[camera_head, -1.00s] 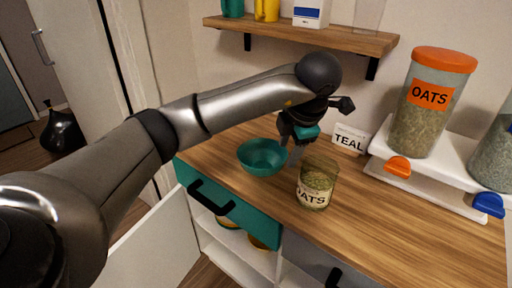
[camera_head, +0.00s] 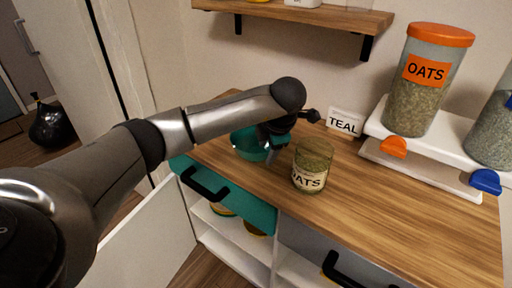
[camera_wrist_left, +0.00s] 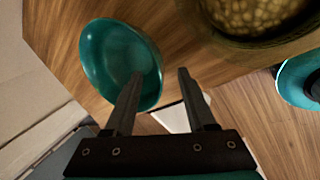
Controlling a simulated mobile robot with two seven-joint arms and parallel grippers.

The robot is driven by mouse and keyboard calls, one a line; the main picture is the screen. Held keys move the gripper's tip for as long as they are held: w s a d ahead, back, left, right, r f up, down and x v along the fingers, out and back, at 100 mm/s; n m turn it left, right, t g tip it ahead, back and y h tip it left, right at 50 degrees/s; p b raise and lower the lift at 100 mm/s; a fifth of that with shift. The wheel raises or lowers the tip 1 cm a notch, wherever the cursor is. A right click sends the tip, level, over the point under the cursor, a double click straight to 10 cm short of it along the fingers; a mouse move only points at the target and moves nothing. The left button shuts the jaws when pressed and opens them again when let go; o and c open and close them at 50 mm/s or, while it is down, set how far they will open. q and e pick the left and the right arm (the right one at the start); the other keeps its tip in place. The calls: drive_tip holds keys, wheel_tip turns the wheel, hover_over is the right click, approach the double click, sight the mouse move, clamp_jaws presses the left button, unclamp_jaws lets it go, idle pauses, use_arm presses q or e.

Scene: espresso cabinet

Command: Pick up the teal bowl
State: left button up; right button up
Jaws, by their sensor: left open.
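The teal bowl (camera_head: 240,147) stands on the wooden counter, partly hidden behind my left gripper (camera_head: 270,154) and wrist. In the left wrist view the bowl (camera_wrist_left: 108,55) lies at upper left. My left gripper also shows there (camera_wrist_left: 160,74), open and empty. Its left finger overlaps the bowl's inside in the picture, and the bowl's right rim shows between the two fingers. I cannot tell whether a finger touches the bowl. My right gripper is not in view.
A glass oats jar (camera_head: 312,165) stands close to the right of my gripper. A TEAL sign (camera_head: 344,122) stands behind it. A dispenser of oats (camera_head: 418,85) stands on a white stand (camera_head: 440,145) to the right. A wooden shelf (camera_head: 300,17) hangs above.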

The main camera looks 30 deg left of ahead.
sight(264, 155)
use_arm(q)
drive_tip(key=x, duration=0.3)
drive_tip(key=shift+a+f, duration=0.15)
drive_tip(key=shift+f, duration=0.05)
clamp_jaws()
drive_tip(key=shift+s+f, duration=0.1)
drive_tip(key=shift+s, duration=0.05)
idle(1.1)
